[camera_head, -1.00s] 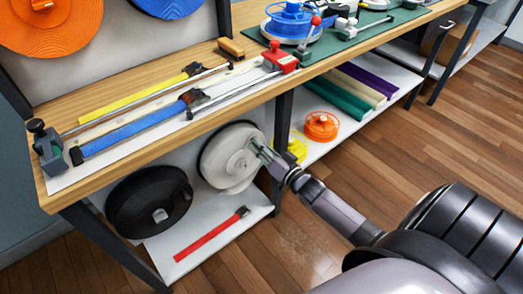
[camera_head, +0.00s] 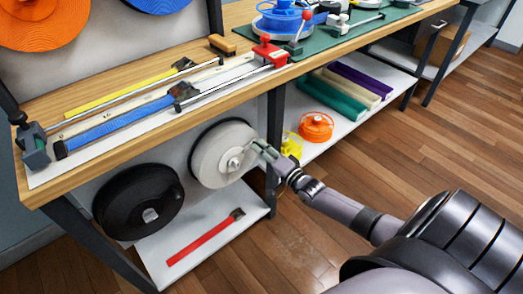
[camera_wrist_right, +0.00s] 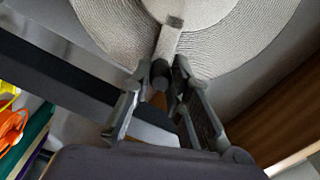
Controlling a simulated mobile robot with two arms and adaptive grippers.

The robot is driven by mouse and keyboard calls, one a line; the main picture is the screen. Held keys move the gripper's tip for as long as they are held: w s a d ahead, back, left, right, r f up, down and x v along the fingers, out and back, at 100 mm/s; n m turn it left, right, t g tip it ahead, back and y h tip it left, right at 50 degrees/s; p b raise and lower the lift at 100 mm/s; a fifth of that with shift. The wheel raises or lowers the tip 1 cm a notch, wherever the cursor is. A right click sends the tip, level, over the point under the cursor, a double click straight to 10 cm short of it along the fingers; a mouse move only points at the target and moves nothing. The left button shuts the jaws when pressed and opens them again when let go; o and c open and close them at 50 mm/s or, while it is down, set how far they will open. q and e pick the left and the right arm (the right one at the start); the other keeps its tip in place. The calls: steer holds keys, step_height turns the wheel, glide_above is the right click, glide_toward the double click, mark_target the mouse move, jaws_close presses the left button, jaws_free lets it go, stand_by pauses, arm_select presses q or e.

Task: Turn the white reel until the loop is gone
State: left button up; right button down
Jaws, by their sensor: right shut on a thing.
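The white reel (camera_head: 208,157) hangs upright below the bench top, beside a dark bench leg. It is wound with pale strap and has a hub at its middle. In the right wrist view the reel (camera_wrist_right: 230,45) fills the top, with a pale crank bar (camera_wrist_right: 168,38) and a dark round handle (camera_wrist_right: 160,73). My right gripper (camera_head: 258,147) is at the reel's right side. Its fingers (camera_wrist_right: 158,78) are shut around the handle. I cannot make out a clear loop of strap. My left gripper is not in view.
A black reel (camera_head: 138,202) hangs left of the white one. A red strap (camera_head: 205,238) lies on the shelf below. A yellow reel (camera_head: 291,145) and an orange reel (camera_head: 316,127) stand to the right. The bench top (camera_head: 120,75) carries straps and clamps.

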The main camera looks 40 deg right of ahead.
steer(key=shift+d+f, duration=0.1)
steer(key=shift+f, duration=0.4)
steer(key=c, duration=1.5)
jaws_free()
steer(key=shift+r, duration=0.1)
steer(key=s, duration=0.8)
steer(key=s+d, duration=0.1)
steer(key=s, duration=0.3)
